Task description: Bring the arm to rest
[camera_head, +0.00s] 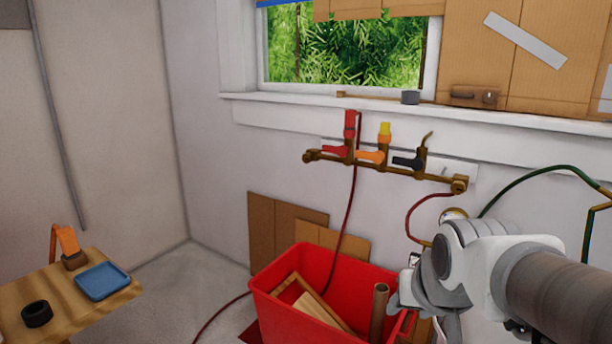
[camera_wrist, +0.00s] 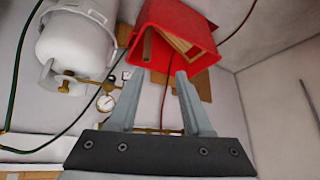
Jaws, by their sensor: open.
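My arm reaches in from the right edge in the head view. My gripper (camera_head: 425,300) is near the right end of the red bin (camera_head: 345,260), in front of the wall; its fingers are hard to make out there. In the wrist view, the two grey fingers of my gripper (camera_wrist: 160,75) stand apart with nothing between them. The red bin (camera_wrist: 205,58) shows beyond the fingertips in that view.
A brass manifold (camera_head: 385,170) with coloured valves is on the wall. A white tank (camera_wrist: 75,45) and a gauge (camera_wrist: 105,103) show beside my fingers. Hoses hang nearby. A wooden table (camera_head: 65,318) with a blue tray (camera_head: 102,281) is at the left.

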